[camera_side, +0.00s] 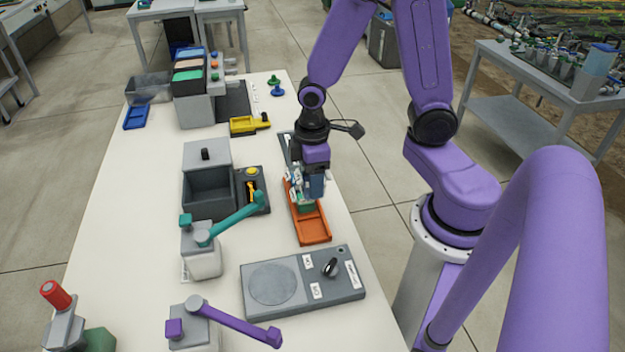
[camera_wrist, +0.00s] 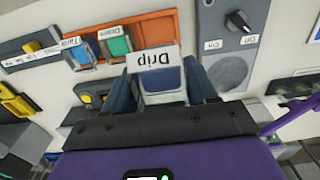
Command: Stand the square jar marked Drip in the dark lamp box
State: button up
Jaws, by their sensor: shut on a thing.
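The square jar marked Drip (camera_wrist: 163,82) is between the two fingers of my gripper (camera_wrist: 163,93) in the wrist view. It has a bluish body, and its white label reads upside down there. In the side view my gripper (camera_side: 308,190) is shut, pointing down over the orange tray (camera_side: 314,232); the jar is hard to make out there, and I cannot tell how far it is above the tray. The dark box (camera_side: 208,192) is open-topped, left of my gripper, with a grey lid and black knob (camera_side: 206,155) at its back.
A blue jar (camera_wrist: 82,54) and a green jar (camera_wrist: 119,45) stand in the tray. A panel with a yellow button (camera_side: 252,188) lies between box and tray. A teal lever (camera_side: 230,221) stands before the box. A grey dial panel (camera_side: 302,282) lies in front of the tray.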

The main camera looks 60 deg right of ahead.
notch_tip(320, 180, up, 4)
jog(key=shift+r, duration=0.1)
jog(key=w+a, duration=0.3)
jog(key=w, duration=1.1)
jog(key=w+a, duration=0.3)
jog(key=w, duration=1)
jog(key=shift+w+a+f, duration=0.1)
jog(key=shift+w+f, duration=0.05)
jog(key=shift+f, duration=3.95)
jog(key=shift+w+a+f, duration=0.1)
jog(key=shift+w+f, duration=0.05)
jog(key=shift+f, duration=3.95)
jog(key=o, duration=1.2)
